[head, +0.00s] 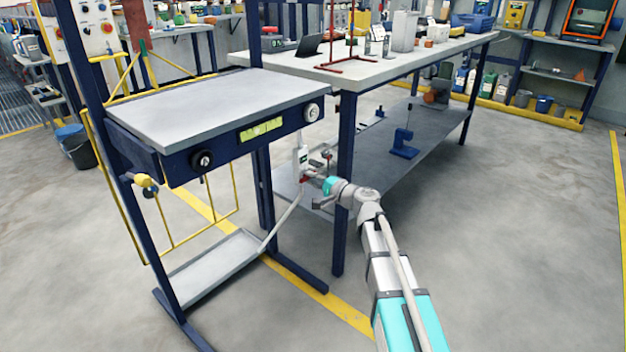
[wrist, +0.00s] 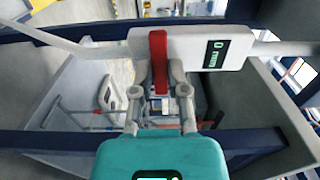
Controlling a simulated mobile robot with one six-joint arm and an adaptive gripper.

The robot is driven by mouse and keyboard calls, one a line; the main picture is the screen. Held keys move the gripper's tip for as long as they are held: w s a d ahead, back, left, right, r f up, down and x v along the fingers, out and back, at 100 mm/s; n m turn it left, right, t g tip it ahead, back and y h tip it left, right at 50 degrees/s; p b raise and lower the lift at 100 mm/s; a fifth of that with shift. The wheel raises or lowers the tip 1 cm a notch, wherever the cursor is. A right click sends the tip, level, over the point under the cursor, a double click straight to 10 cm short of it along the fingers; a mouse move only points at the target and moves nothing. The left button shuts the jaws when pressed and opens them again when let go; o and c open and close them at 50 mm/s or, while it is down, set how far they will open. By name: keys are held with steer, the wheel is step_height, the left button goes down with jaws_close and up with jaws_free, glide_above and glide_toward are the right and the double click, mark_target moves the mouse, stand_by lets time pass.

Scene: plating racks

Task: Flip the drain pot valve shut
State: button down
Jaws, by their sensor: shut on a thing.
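The drain pot valve has a white body (wrist: 186,46) in line with a pale pipe, with a dark green label marked 0 on its right side in the wrist view. Its red lever (wrist: 158,48) crosses the body and points toward my gripper (wrist: 160,78). The two grey fingers are closed on either side of the lever. In the head view, the white body (head: 299,158) is beside the right end of the small bench, and my gripper (head: 312,175) reaches it from the right. The lever is small there and partly hidden by the gripper.
The small grey-topped bench (head: 215,105) stands left of my arm, with a low tray (head: 215,268) below. A long workbench (head: 395,62) with a lower shelf (head: 415,125) stands behind and right. Open floor (head: 530,230) lies to the right.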

stand_by(0.3)
steer(key=c, duration=0.6)
jaws_free()
steer(key=shift+c, duration=0.2)
steer(key=shift+s+d, duration=0.1)
steer(key=v, duration=1.1)
steer(key=shift+s+d, duration=0.25)
steer(key=shift+s, duration=0.05)
